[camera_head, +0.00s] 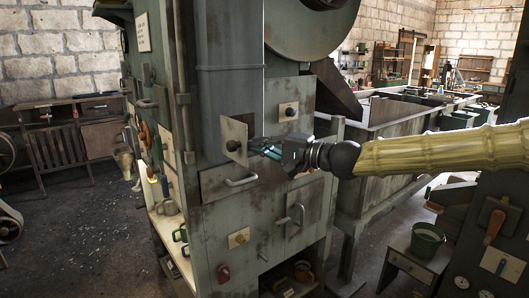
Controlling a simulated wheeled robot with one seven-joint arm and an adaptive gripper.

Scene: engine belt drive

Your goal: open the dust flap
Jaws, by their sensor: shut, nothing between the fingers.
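A pale square flap (234,138) with a dark round knob (233,146) is on the upper front of the tall grey-green machine (229,95). It looks turned at an angle to the machine's face, but how far it stands off is hard to tell. My gripper (256,148) is shut and empty, just right of this flap. Its teal fingers point left toward the flap's right edge; I cannot tell whether they touch it. A second small square plate with a knob (288,112) is up and to the right. No readable label shows which one is the dust flap.
Below the flap is a drawer with a curved handle (241,181), and lower right a small door with a handle (298,213). A long wooden bin (390,125) stands behind my arm. A green bucket (427,239) is at right. Open floor lies left.

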